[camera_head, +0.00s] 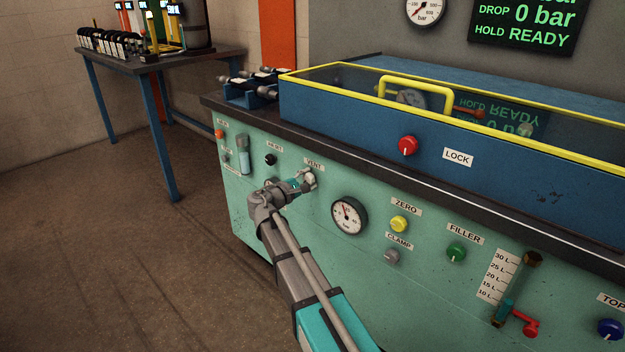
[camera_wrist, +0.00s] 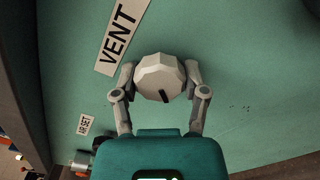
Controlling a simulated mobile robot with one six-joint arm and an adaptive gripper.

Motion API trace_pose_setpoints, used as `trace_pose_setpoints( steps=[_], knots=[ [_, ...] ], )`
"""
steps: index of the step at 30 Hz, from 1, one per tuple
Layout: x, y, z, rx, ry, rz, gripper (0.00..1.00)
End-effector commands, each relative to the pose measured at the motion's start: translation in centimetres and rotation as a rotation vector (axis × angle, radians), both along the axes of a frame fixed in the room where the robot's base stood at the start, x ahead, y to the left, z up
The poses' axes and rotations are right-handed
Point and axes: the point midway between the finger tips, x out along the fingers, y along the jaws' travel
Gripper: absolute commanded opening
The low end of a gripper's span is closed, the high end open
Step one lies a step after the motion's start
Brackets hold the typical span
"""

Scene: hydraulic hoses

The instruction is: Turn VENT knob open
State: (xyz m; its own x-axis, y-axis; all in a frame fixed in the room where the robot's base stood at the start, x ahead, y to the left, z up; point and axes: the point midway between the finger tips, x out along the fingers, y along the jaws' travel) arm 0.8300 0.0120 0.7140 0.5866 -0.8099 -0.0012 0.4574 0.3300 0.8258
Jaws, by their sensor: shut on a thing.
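The VENT knob (camera_wrist: 160,76) is a pale grey faceted knob with a dark pointer mark, on the green panel front. In the wrist view the mark points down toward my gripper's body, slightly right. The VENT label (camera_wrist: 120,34) is beside it. My gripper (camera_wrist: 161,82) has one finger on each side of the knob and is shut on it.
The panel also carries a dial gauge (camera_head: 349,215), a yellow ZERO knob (camera_head: 399,223), a grey CLAMP knob (camera_head: 392,256) and a green FILLER knob (camera_head: 456,252). A dark AIR SET knob (camera_head: 270,159) is left of VENT. A yellow-framed cover (camera_head: 415,87) tops the bench.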

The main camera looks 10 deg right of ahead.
Motion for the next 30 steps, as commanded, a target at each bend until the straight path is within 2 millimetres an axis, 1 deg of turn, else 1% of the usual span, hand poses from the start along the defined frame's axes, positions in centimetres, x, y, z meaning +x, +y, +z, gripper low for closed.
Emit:
trace_pose_setpoints(
  steps=[1, 18, 24, 30],
  knots=[
    [-0.07, 0.3, -0.03, 0.028, -0.035, 0.005, 0.1],
    [-0.04, 0.39, 0.05, 0.344, -0.469, 0.004, 0.1],
    [-0.06, 0.42, 0.06, 0.435, -0.592, 0.004, 0.1],
    [-0.06, 0.42, 0.06, 0.493, -0.671, 0.004, 0.1]
  ],
)
